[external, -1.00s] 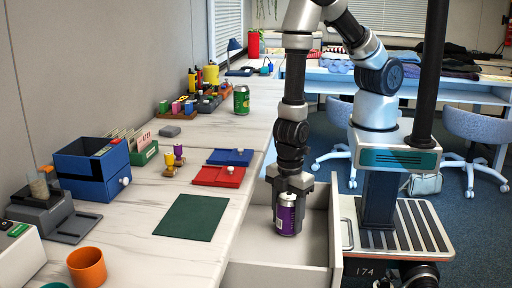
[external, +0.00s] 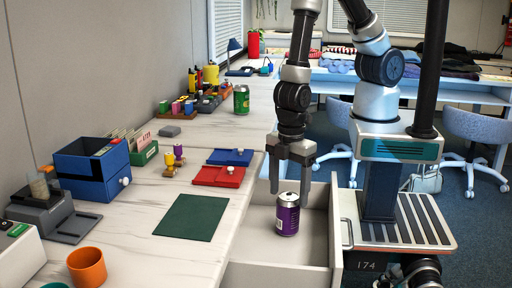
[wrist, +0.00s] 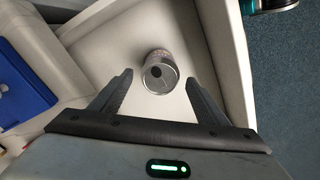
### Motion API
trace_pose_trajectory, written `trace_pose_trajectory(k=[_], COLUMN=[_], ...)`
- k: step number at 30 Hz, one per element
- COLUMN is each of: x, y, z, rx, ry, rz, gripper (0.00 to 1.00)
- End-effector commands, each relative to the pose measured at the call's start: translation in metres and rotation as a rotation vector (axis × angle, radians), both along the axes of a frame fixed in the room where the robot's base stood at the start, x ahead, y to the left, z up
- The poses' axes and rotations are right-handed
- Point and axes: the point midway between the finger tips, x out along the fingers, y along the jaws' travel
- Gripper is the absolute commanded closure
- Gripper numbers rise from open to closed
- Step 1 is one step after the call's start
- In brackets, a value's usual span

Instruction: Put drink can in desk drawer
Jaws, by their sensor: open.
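A purple drink can (external: 287,214) with a silver top stands upright inside the open desk drawer (external: 337,225). The can also shows from above in the wrist view (wrist: 160,72), on the pale drawer floor (wrist: 120,55). My gripper (external: 292,190) is open above the can, its fingers spread and apart from it. In the wrist view the fingertips (wrist: 158,80) lie to either side of the can, with clear space around it. A second can, green (external: 241,99), stands on the desk farther back.
The desk top (external: 130,230) lies left of the drawer. It holds a green mat (external: 191,217), red (external: 218,176) and blue (external: 230,157) flat trays, a blue box (external: 92,170) and an orange cup (external: 87,267). The drawer's front wall stands right of the can.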

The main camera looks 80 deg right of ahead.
Motion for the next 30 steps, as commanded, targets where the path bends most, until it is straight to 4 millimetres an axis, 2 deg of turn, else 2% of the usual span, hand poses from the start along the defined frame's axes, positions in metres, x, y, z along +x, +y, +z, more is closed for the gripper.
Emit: trace_pose_trajectory(k=[1, 4, 14, 17, 20, 23, 24, 27, 30], x=[0.001, 0.000, 0.000, 0.011, 0.036, 0.062, 0.070, 0.078, 0.072], y=[0.000, 0.000, -0.001, -0.006, -0.022, -0.055, -0.071, -0.113, -0.153], z=[0.012, 0.024, 0.034, 0.047, 0.082, 0.135, 0.158, 0.212, 0.261], rx=[0.001, 0.001, -0.001, 0.006, 0.022, 0.043, 0.053, 0.083, 0.118], ry=[-0.002, -0.001, -0.001, -0.020, -0.072, -0.143, -0.171, -0.239, -0.303], rz=[-0.001, -0.001, -0.003, -0.036, -0.120, -0.258, -0.321, -0.474, -0.622], gripper=[0.32, 0.32, 0.32, 0.32, 0.32, 0.32, 0.32, 0.32, 0.32])
